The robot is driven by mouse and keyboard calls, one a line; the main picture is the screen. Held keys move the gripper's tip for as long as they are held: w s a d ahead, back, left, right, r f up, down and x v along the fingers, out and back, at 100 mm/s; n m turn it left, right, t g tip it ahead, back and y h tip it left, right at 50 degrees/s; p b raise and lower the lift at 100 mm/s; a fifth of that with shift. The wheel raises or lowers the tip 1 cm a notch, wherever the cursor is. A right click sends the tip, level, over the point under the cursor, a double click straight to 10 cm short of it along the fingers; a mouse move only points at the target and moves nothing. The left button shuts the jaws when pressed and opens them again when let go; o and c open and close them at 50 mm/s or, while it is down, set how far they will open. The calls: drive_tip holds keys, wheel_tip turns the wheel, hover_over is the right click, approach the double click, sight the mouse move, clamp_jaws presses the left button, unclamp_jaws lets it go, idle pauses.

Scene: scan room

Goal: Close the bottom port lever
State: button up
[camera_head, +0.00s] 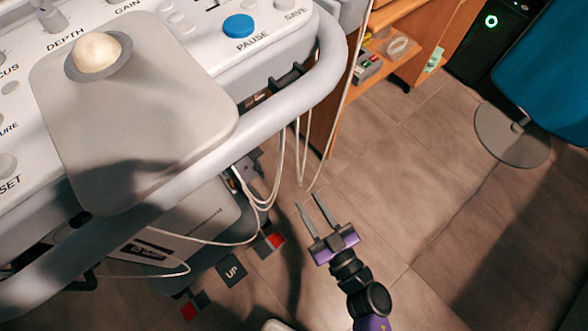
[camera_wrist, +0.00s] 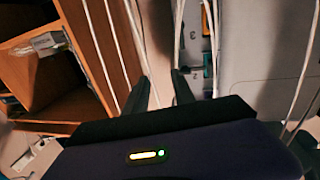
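My gripper (camera_head: 307,200) is open and empty, its two fingers spread apart above the floor, to the right of the ultrasound machine (camera_head: 140,110). In the wrist view the fingers (camera_wrist: 161,86) show apart, with white cables near and between them. A port panel (camera_wrist: 208,58) with small teal and orange parts lies just right of the fingertips in the wrist view. In the head view the machine's handle partly hides the port area (camera_head: 246,172), where cables hang. I cannot make out the bottom port lever or its position clearly.
White cables (camera_head: 281,170) hang between the machine and my gripper. A wooden shelf unit (camera_head: 388,20) stands behind, and it also shows in the wrist view (camera_wrist: 75,55). Foot pedals (camera_head: 232,271) lie on the floor at the machine's base. Tiled floor (camera_head: 400,190) is open to the right.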

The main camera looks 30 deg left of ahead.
sight(263, 175)
drive_tip(key=w+a+f+g+b, duration=0.1)
drive_tip(key=a+f+b, duration=0.1)
drive_tip(key=a, duration=0.2)
drive_tip(key=w+a+f+n+g+y+b, duration=0.1)
drive_tip(key=a+b, duration=0.1)
drive_tip(key=a, duration=0.3)
drive_tip(key=w+a+f+g+b, duration=0.1)
drive_tip(key=a+f+b, duration=0.1)
drive_tip(key=a, duration=0.3)
drive_tip(key=shift+a+f+n, duration=0.25)
drive_tip(key=shift+f+n, duration=0.1)
drive_tip(key=shift+n, duration=0.05)
drive_tip(key=shift+w+a+r, duration=0.1)
drive_tip(key=shift+w+a, duration=0.15)
drive_tip(key=shift+a, duration=0.2)
clamp_jaws()
